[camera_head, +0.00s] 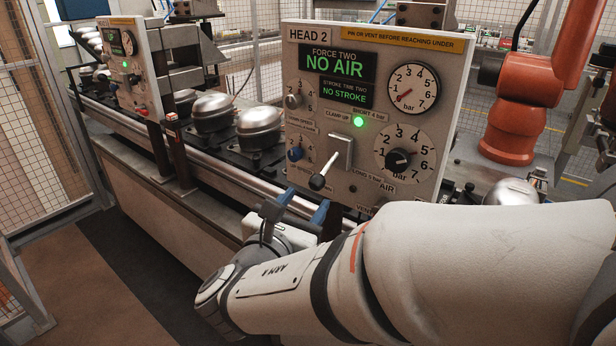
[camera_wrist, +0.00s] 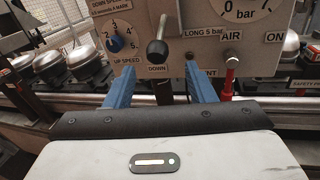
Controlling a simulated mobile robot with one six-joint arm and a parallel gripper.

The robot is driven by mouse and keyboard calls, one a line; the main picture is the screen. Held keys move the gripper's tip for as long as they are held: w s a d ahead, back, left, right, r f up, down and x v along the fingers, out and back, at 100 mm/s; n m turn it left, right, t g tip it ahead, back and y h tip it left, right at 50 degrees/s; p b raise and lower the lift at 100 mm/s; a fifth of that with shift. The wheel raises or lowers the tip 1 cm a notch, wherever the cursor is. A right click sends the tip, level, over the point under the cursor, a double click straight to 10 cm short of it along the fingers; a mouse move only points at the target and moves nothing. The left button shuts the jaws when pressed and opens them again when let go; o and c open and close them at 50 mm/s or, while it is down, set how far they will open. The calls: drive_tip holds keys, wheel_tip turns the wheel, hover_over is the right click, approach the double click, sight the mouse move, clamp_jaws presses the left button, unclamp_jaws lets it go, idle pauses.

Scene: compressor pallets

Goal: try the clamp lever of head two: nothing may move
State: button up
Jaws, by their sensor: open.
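The HEAD 2 panel (camera_head: 370,50) faces me. Its clamp lever (camera_head: 329,171) tilts down and left from a metal plate, between the labels CLAMP UP and DOWN, and ends in a dark knob. In the wrist view the lever's black knob (camera_wrist: 156,48) hangs just above the DOWN label, ahead of and between my blue fingers. My gripper (camera_head: 303,204) is open and empty, just below the knob; its fingers also show in the wrist view (camera_wrist: 157,82). No contact with the lever shows. The green displays (camera_head: 336,66) read NO AIR and NO STROKE.
A green lamp (camera_head: 358,122) is lit above the lever. Dial knobs (camera_head: 294,153) sit left of it, and a red part (camera_wrist: 228,80) hangs under AIR. Domed compressors (camera_head: 260,127) stand along the conveyor. An orange robot arm (camera_head: 515,115) stands behind at the right.

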sight(313, 187)
drive_tip(key=shift+w+a+r, duration=0.1)
drive_tip(key=shift+w+r, duration=0.05)
drive_tip(key=shift+w, duration=0.05)
drive_tip(key=x, duration=0.7)
drive_tip(key=shift+w+p, duration=0.15)
drive_tip(key=shift+p, duration=0.15)
drive_tip(key=shift+c, duration=0.2)
